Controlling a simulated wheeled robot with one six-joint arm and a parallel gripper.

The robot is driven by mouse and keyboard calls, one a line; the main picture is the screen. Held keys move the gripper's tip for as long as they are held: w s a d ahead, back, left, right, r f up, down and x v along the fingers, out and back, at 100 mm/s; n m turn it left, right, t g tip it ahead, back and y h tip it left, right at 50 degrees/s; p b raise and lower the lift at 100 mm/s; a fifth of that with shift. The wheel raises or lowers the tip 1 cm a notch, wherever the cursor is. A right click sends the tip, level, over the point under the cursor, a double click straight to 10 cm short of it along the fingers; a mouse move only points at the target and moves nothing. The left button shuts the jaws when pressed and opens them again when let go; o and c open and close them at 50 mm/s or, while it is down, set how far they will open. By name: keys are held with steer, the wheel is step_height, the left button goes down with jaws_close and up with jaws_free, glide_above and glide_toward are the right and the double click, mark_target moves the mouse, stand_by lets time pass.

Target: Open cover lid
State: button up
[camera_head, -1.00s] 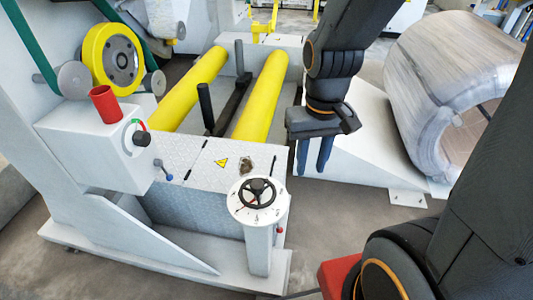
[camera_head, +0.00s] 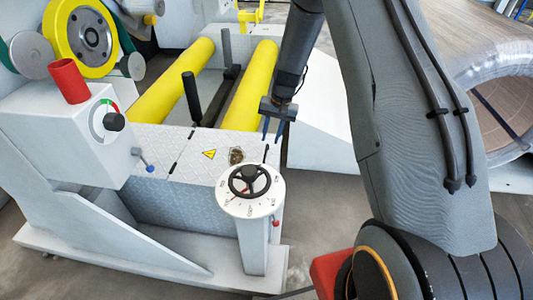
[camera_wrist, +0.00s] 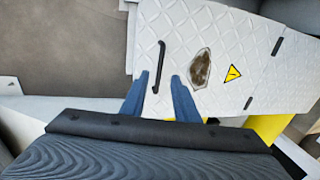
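The cover lid (camera_head: 180,160) is a pale diamond-plate panel lying flat on top of the machine, with a yellow warning triangle and a brown stain. It also fills the upper middle of the wrist view (camera_wrist: 225,45). A thin black handle (camera_wrist: 157,68) stands near one end of the lid. My gripper (camera_head: 273,132) is above that end. The handle shows just beyond and between the fingertips; contact cannot be told.
A round dial with a black handwheel (camera_head: 249,182) stands just in front of the lid. A grey box with a red cup (camera_head: 68,80) is to the left. Yellow rollers (camera_head: 251,90) lie behind the lid. A large wrapped coil (camera_head: 490,70) is at the right.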

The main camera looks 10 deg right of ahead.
steer(key=f, duration=0.2)
glide_above(267, 162)
step_height(267, 162, down, 6)
steer(key=shift+w+f, duration=0.1)
steer(key=shift+f, duration=0.05)
jaws_close()
